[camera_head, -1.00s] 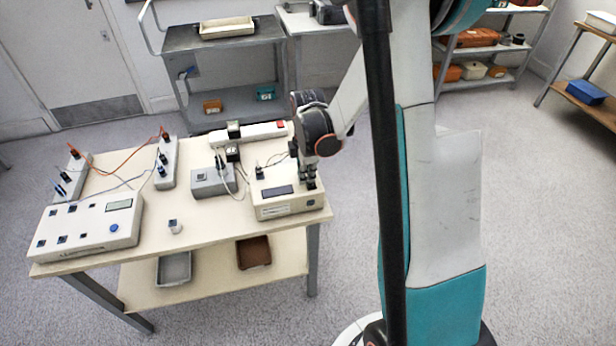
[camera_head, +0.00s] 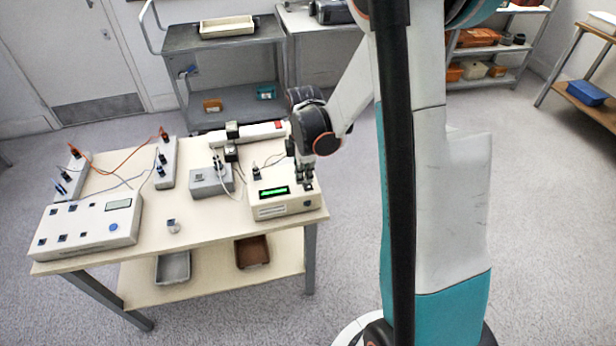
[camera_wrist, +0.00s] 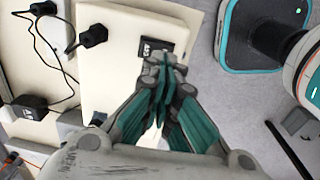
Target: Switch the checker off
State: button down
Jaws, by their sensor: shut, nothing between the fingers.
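A cream box (camera_head: 285,208), which I take for the checker, sits at the right end of the table. Its small display (camera_head: 274,191) is lit green. My gripper (camera_head: 307,183) points down over the box's right side, with its fingers shut and empty. In the wrist view the fingertips (camera_wrist: 160,62) are at a small dark switch (camera_wrist: 153,46) on the box (camera_wrist: 110,73) and partly cover it. I cannot tell whether they touch it or which way it is set.
A trolley (camera_head: 225,42) stands behind. Floor right of the table is clear.

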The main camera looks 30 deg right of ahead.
notch_tip(320, 180, up, 11)
jog(key=s+p, duration=0.1)
jog(key=p, duration=0.2)
jog(key=shift+s+a+r+p, duration=0.15)
jog(key=shift+r+p, duration=0.05)
jog(key=shift+p, duration=0.15)
